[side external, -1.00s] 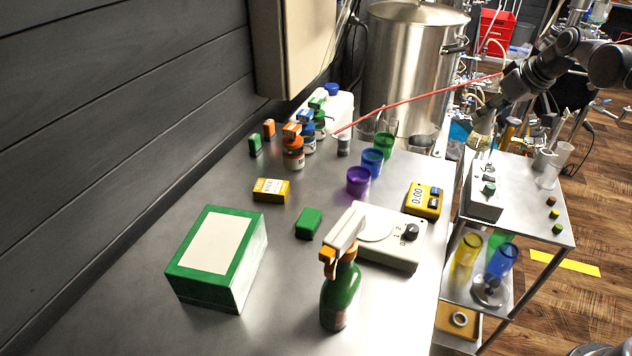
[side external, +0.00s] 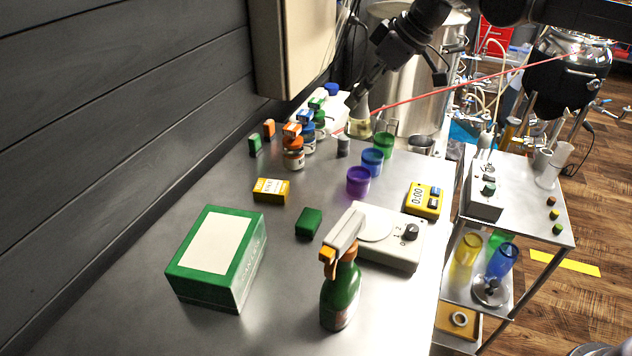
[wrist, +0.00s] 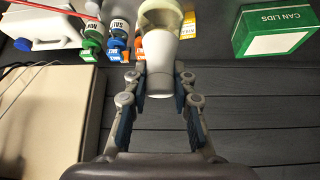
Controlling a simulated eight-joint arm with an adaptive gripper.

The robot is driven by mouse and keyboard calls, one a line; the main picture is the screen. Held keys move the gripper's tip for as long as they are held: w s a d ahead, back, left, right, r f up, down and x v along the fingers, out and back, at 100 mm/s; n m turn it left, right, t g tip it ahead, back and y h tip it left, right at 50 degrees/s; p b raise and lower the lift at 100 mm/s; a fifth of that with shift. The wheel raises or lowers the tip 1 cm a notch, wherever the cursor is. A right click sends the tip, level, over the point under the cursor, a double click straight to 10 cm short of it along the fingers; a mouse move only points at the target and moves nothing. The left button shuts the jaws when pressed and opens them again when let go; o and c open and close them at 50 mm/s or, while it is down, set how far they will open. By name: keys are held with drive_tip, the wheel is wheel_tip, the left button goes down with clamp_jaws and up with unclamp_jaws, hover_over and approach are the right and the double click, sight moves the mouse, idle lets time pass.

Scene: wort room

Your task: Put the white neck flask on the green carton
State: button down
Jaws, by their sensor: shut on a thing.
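The white neck flask (side external: 360,123) has a pale, cloudy body and hangs upright under my gripper (side external: 357,97) above the far end of the bench. In the wrist view its white neck (wrist: 160,62) lies between the fingers of my gripper (wrist: 160,85), which are shut on it, and its wider body is beyond. The green carton (side external: 200,289) lies on the near left of the bench, with a bare white panel on top. It also shows at the upper right of the wrist view (wrist: 243,28), lettered CAN LIDS. The flask is well apart from the carton.
Small jars (side external: 293,156) and a white jug (side external: 340,107) stand at the back left, close to the flask. Green, blue and purple cups (side external: 372,162) stand right of the middle. A red line crosses behind.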

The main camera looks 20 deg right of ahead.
drive_tip(key=s+a+r+n+g+y, duration=0.1)
drive_tip(key=s+a+r+n, duration=0.15)
drive_tip(key=a, duration=0.75)
drive_tip(key=s+a+r+n+g+y, duration=0.1)
drive_tip(key=s+a+n, duration=0.25)
drive_tip(key=a, duration=0.65)
drive_tip(key=shift+m+g, duration=0.3)
drive_tip(key=shift+m, duration=0.1)
drive_tip(key=shift+s+a+f, duration=0.6)
drive_tip(key=shift+a+f, duration=1.3)
drive_tip(key=shift+s+a+f, duration=0.6)
drive_tip(key=shift+a+f, duration=1.25)
drive_tip(key=shift+s+a+f, duration=0.6)
drive_tip(key=shift+a+f, duration=1.3)
drive_tip(key=c, duration=1.1)
unclamp_jaws()
drive_tip(key=shift+f, duration=0.1)
